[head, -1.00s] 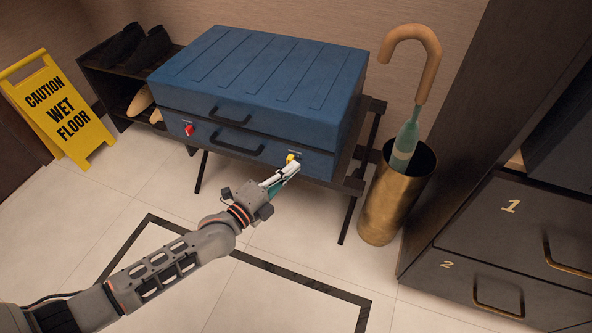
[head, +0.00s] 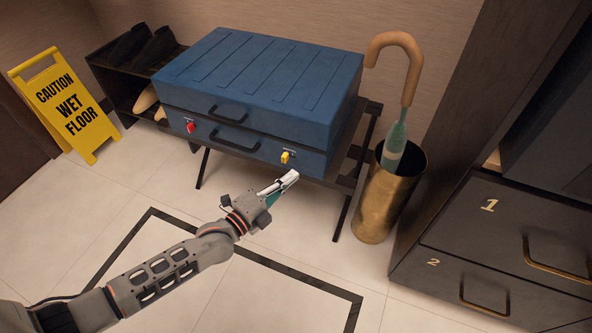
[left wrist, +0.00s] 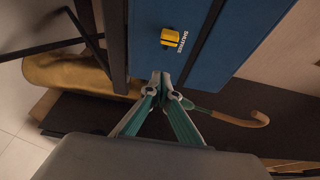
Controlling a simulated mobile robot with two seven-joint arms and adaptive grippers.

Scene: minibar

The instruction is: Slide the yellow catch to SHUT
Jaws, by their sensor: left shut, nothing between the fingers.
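A blue suitcase (head: 262,80) lies flat on a dark rack. A yellow catch (head: 286,157) sits on its front face, toward the right end, below a small label. In the left wrist view the yellow catch (left wrist: 170,37) shows beside white lettering, too small to read surely; I cannot tell its exact setting. A red catch (head: 191,127) is on the left part of the front. My left gripper (head: 293,175) is shut and empty, just in front of and below the yellow catch, apart from it. It also shows in the left wrist view (left wrist: 162,80). My right gripper is out of view.
A brass umbrella stand (head: 392,200) with an umbrella (head: 396,140) is right of the rack. Dark numbered drawers (head: 500,240) stand farther right. A yellow wet-floor sign (head: 65,105) and a shoe rack (head: 125,90) are at left. The floor in front is clear.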

